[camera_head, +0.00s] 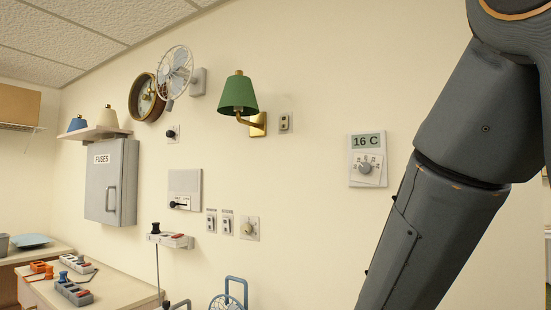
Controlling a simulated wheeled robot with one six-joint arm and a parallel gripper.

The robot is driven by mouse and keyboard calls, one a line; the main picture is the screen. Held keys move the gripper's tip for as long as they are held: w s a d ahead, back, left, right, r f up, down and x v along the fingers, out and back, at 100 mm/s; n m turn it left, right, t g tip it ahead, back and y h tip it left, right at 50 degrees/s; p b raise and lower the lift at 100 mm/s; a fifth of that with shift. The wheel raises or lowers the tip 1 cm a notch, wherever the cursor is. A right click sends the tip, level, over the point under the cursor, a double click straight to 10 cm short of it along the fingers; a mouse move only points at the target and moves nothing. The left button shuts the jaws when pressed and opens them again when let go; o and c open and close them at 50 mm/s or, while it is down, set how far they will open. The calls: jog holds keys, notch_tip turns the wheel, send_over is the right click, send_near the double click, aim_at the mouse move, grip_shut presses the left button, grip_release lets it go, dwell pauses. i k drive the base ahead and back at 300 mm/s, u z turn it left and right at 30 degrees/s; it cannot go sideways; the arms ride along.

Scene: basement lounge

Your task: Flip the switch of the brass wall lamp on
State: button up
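The brass wall lamp (257,125) has a green cone shade (238,96) and a brass arm and back plate. It is mounted on the cream wall, near the middle of the view. I see no clear glow from its shade. A small wall switch plate (285,122) with a dark toggle area is just right of the lamp's back plate; its toggle position is too small to tell. My gripper is outside the view; only grey links of my arm show at the right, apart from the lamp in the picture.
A thermostat (367,160) reading 16 C is to the right, beside my arm. Lower on the wall are a slider panel (185,190), two switch plates (219,222) and a round knob plate (249,228). A fan (175,72) and fuse box (110,182) are left.

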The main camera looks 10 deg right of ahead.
aim_at(284, 123)
jog(key=k, duration=0.6)
jog(key=u, duration=0.55)
jog(key=i, duration=1)
jog(key=z, duration=0.6)
